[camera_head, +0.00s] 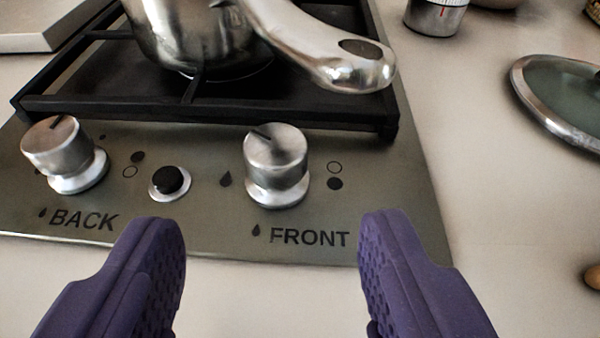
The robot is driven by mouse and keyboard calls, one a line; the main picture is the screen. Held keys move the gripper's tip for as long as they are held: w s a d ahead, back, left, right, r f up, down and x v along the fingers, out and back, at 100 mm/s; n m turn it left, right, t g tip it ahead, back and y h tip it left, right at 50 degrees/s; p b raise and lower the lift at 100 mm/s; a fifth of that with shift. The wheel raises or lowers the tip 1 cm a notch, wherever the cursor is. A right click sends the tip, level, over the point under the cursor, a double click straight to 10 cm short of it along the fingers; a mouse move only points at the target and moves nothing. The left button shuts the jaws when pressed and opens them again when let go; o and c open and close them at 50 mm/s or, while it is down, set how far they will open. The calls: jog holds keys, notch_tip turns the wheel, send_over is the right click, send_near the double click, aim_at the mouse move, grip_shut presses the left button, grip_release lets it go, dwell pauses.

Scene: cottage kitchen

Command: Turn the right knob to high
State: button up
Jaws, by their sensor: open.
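The right knob (276,163) is a silver knob above the word FRONT on the stove's metal panel. A dark mark on its top points toward the upper left. My gripper (272,228) is open, with two purple fingers at the bottom of the view. The fingers are spread to the left and right, with the right knob beyond the gap between them. Neither finger touches the knob. The left knob (66,154), above the word BACK, is also silver.
A black button (170,181) sits between the knobs. A steel pot (195,35) stands on the black grate (110,85), its handle (335,68) reaching out above the right knob. A lid (560,105) and a timer-like metal cylinder (437,16) are on the right counter.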

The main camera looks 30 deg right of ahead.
aim_at(294, 163)
jog(key=b+x, duration=0.1)
jog(key=x, duration=0.5)
jog(key=shift+w+d+f, duration=0.1)
jog(key=shift+f, duration=0.05)
jog(key=c, duration=1)
jog(key=shift+c, duration=0.2)
jog(key=n+y+b, duration=0.1)
jog(key=n+t+y+b, duration=0.1)
jog(key=shift+d+y, duration=0.3)
jog(key=shift+d, duration=0.05)
jog(key=shift+d+n+t+y+b, duration=0.15)
jog(key=shift+n+y+b, duration=0.25)
jog(key=shift+n+y, duration=0.6)
jog(key=shift+d+n+t+y+b, duration=0.15)
jog(key=shift+n+y+b, duration=0.2)
jog(key=shift+n+y, duration=0.6)
